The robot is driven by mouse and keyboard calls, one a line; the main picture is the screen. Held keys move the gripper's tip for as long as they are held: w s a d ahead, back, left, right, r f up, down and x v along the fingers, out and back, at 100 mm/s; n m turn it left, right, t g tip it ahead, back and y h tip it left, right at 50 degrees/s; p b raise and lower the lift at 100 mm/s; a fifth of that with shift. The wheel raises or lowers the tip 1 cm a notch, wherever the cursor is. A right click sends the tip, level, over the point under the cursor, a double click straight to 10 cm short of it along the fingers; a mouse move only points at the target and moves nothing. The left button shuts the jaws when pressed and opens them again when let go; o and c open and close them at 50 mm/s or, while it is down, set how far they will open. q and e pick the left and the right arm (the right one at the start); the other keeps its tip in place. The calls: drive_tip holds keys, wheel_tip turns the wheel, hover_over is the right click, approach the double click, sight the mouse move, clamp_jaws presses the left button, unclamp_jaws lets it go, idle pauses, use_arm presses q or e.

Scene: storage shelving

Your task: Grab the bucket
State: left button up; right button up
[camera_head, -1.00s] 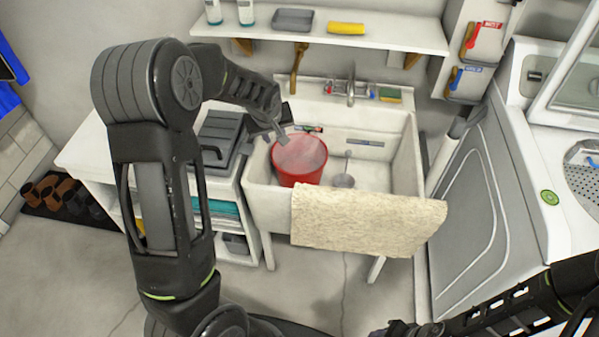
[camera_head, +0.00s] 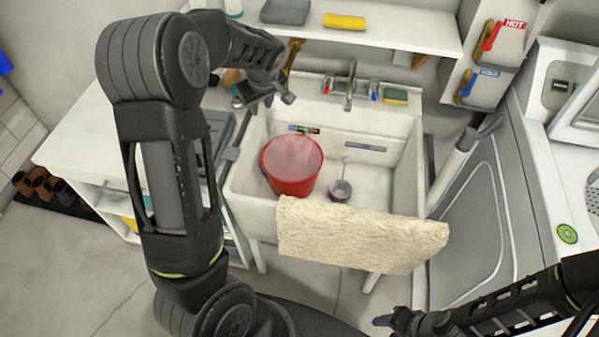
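The red bucket (camera_head: 291,167) stands upright in the left part of the white sink basin, its open top facing up. My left gripper (camera_head: 270,103) is above and behind the bucket, near the sink's back left corner. Its fingers are apart with nothing between them, and it does not touch the bucket. My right gripper (camera_head: 388,321) is low at the bottom edge, in front of the sink and away from the bucket. It is small and dark there, so its opening is unclear.
A beige towel (camera_head: 360,238) hangs over the sink's front edge (camera_head: 252,208). A small grey cup or ladle (camera_head: 340,190) lies right of the bucket. The faucet (camera_head: 350,85) and a sponge (camera_head: 395,96) are behind. A shelf (camera_head: 400,28) spans above; a washer (camera_head: 480,215) stands right.

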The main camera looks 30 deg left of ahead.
use_arm(q)
drive_tip(key=b, duration=3)
approach(270, 177)
drive_tip(key=f, duration=0.2)
drive_tip(key=shift+w+a, duration=0.2)
drive_tip(key=shift+a, duration=0.2)
drive_tip(key=shift+r, duration=0.15)
drive_tip(key=shift+x, duration=1.3)
drive_tip(key=b+x, duration=0.1)
drive_tip(key=x, duration=0.4)
drive_tip(key=shift+w, duration=0.2)
